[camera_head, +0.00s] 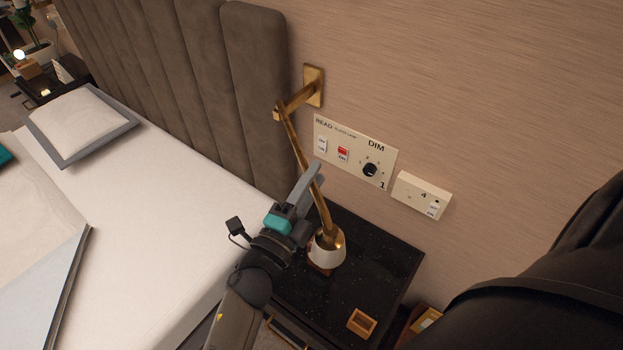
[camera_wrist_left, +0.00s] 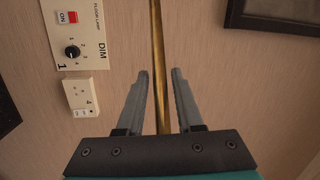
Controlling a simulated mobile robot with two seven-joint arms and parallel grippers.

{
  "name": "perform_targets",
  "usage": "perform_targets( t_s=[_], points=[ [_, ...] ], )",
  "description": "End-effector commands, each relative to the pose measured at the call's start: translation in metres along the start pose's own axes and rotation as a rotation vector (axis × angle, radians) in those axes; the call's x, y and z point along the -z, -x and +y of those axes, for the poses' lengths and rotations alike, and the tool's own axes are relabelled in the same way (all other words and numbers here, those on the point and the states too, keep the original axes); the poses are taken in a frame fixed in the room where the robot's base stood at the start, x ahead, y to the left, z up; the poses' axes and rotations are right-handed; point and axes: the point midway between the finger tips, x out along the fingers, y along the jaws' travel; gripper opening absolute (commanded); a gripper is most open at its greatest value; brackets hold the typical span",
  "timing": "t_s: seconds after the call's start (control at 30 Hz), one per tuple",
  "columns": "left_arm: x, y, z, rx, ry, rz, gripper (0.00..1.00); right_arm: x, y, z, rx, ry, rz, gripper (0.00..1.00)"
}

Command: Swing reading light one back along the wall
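Reading light one is a brass swing-arm lamp (camera_head: 296,143) on a wall bracket (camera_head: 314,85) beside the headboard. Its long arm slants down to a white and brass head (camera_head: 327,250), seen over the black bedside table. My left gripper (camera_head: 310,186) is beside the lower part of this arm, fingers pointing towards the wall. In the left wrist view, the fingers (camera_wrist_left: 159,78) are apart, with the brass arm (camera_wrist_left: 157,40) seen between them and a gap on each side. Whether the arm is within finger depth is hard to tell. My right gripper is not in view.
A switch panel marked READ and DIM (camera_head: 355,152) and a socket plate (camera_head: 422,195) are on the wall to the right. The black bedside table (camera_head: 385,270) holds a small wooden box (camera_head: 362,322). The padded headboard (camera_head: 255,100) and bed (camera_head: 150,190) lie left.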

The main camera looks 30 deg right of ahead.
Motion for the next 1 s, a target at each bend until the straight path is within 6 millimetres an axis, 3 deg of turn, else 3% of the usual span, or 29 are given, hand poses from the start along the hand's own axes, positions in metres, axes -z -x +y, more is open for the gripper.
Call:
perform_targets(
  t_s=[0.1, 0.47, 0.67, 1.0],
  points=[
    [-0.001, 0.000, 0.000, 0.000, 0.000, -0.002, 0.49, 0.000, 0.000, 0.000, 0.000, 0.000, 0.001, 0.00],
    [-0.002, 0.007, 0.001, -0.002, 0.000, -0.005, 0.49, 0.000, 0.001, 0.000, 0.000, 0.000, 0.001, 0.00],
    [-0.002, 0.039, 0.001, -0.004, 0.001, -0.005, 0.49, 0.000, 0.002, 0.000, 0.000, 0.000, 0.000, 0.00],
    [-0.001, 0.117, 0.002, -0.003, 0.001, -0.003, 0.49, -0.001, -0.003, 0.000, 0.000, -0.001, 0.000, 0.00]
  ],
)
